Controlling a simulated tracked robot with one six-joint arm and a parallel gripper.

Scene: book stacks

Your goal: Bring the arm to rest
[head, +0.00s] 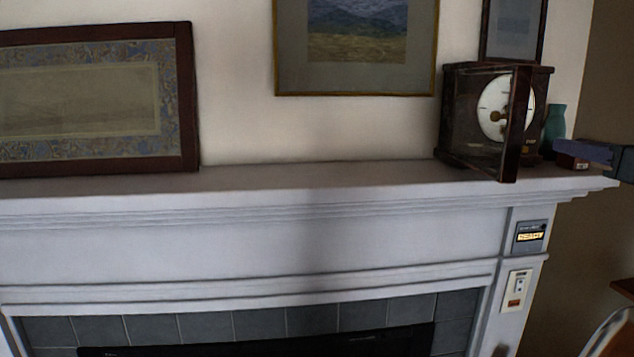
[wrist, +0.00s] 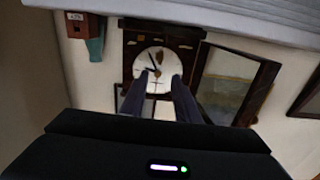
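My gripper shows in the wrist view (wrist: 161,78) as two dark fingers with a clear gap between them and nothing held. In the head view my gripper (head: 590,152) reaches in from the right edge at the mantel's right end, overlapping a small red box in the picture. A dark wooden clock (head: 455,112) with a white dial stands on the mantel, its glazed door swung open toward the room.
The white mantel (head: 300,180) runs across the head view, its middle bare. A teal vase (head: 555,125) and the red box (head: 572,162) stand right of the clock. The open door (head: 516,125) juts over the front edge. Framed pictures are behind.

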